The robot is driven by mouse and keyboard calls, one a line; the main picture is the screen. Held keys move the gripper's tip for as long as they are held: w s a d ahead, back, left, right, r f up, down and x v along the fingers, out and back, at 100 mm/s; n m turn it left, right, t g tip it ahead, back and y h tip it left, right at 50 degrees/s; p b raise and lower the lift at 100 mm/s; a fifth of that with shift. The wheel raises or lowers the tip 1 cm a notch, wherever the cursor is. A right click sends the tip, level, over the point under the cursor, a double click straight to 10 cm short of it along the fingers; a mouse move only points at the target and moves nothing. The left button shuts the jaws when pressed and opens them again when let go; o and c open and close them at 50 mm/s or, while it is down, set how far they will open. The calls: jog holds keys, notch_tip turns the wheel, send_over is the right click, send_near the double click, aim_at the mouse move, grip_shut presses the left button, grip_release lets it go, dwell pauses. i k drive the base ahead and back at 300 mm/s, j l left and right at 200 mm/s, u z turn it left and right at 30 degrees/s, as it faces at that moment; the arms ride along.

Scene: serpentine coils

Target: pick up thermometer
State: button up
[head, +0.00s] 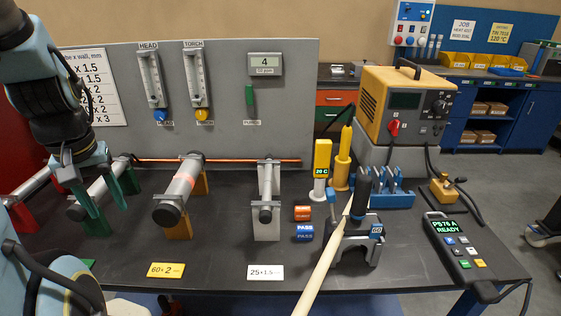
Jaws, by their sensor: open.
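The thermometer is most likely the yellow hand-held device with a small green "20 C" display (322,159). It stands upright in a pale holder on the dark bench, right of the middle. My arm comes down at the left of the head view, and my gripper (98,165) is at its lower end, over the tubes on the left.
A taller yellow tool (342,160) stands close behind the thermometer. Orange and blue marked blocks (303,233) lie in front. A black stand (357,243) with a long tan rod (324,263) is at right front. Tubes on supports (181,192) lie between gripper and thermometer.

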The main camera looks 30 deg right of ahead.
aim_at(323, 152)
jog(key=k+l+u, duration=0.1)
jog(key=l, duration=0.3)
jog(key=k+l, duration=0.15)
jog(key=l, duration=0.3)
jog(key=k+l+u, duration=0.15)
jog(key=l, duration=0.25)
jog(key=k+l+u, duration=0.1)
jog(key=l, duration=0.3)
jog(key=k, duration=0.05)
